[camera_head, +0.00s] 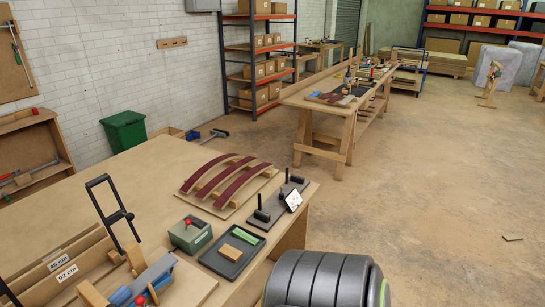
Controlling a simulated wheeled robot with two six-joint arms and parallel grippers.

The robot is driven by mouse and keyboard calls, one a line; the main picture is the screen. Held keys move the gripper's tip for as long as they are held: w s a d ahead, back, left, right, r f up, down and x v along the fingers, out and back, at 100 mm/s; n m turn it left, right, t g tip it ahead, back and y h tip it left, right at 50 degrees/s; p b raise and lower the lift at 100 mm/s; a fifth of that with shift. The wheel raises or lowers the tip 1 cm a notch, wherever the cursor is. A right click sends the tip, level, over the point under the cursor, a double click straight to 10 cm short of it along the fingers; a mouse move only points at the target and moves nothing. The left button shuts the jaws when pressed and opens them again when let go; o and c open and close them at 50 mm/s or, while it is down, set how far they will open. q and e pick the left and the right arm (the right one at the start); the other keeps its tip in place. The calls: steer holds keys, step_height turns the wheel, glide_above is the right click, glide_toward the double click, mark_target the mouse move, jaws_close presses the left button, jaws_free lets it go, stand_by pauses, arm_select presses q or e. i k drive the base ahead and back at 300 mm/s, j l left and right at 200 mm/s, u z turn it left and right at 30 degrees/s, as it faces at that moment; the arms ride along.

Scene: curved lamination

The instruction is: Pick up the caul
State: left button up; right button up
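I cannot tell for sure which piece is the caul. Several dark red curved strips (222,174) lie arched over pale wood supports on a board (200,200) on the near bench. To their right are dark flat pieces with upright black handles (262,215). A black tray (213,262) in front holds a pale wooden block (231,252) and a green piece (245,236). Neither of my grippers shows in this view.
A long bench (300,98) stands behind. The floor (430,180) to the right is mostly clear.

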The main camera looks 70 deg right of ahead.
mark_target(227, 250)
steer(key=z, duration=1.9)
